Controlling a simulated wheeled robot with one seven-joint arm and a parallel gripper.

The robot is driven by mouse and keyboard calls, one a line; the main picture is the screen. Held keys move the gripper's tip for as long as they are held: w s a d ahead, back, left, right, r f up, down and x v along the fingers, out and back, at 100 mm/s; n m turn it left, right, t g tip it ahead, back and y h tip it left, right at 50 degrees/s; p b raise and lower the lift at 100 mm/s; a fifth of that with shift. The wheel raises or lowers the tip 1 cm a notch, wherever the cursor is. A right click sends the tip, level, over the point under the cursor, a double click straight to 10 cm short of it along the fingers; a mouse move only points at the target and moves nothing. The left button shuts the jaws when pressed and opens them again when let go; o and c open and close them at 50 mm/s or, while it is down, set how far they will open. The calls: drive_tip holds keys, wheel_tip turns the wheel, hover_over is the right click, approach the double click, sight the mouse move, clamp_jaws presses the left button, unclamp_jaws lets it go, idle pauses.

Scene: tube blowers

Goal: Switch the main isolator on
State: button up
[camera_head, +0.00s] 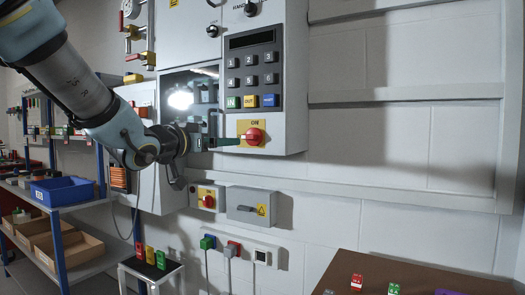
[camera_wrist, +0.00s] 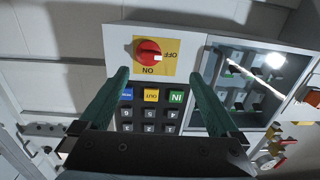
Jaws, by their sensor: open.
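The red rotary knob (camera_head: 254,136) sits on a yellow ON/OFF plate low on the grey cabinet front. In the wrist view, which is upside down, the knob (camera_wrist: 147,51) is beyond my fingertips and its plate shows ON and OFF. Its pale bar lies toward the OFF side, as far as I can tell. My gripper (camera_head: 238,142) reaches in from the left, close to the knob. In the wrist view my gripper (camera_wrist: 160,76) is open, with its two dark green fingers wide apart and nothing between them. Contact with the knob is not visible.
A keypad (camera_head: 252,78) is above the knob. A glass-fronted window (camera_head: 185,92) is left of it. A small box with another red knob (camera_head: 208,201) and a grey lever box (camera_head: 250,207) are below. The wall right of the cabinet is clear. A brown table (camera_head: 400,272) stands lower right.

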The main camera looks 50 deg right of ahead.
sight(249, 137)
drive_tip(key=shift+g+h, duration=0.3)
drive_tip(key=x, duration=0.3)
drive_tip(key=s+x, duration=0.1)
drive_tip(key=x, duration=0.3)
drive_tip(key=p+x, duration=0.1)
drive_tip(key=x, duration=0.3)
drive_tip(key=shift+s+d+r, duration=0.3)
drive_tip(key=shift+d+r, duration=0.05)
drive_tip(key=shift+d, duration=0.15)
drive_tip(key=c, duration=1.4)
drive_tip(key=shift+o, duration=0.2)
drive_tip(key=shift+m, duration=0.3)
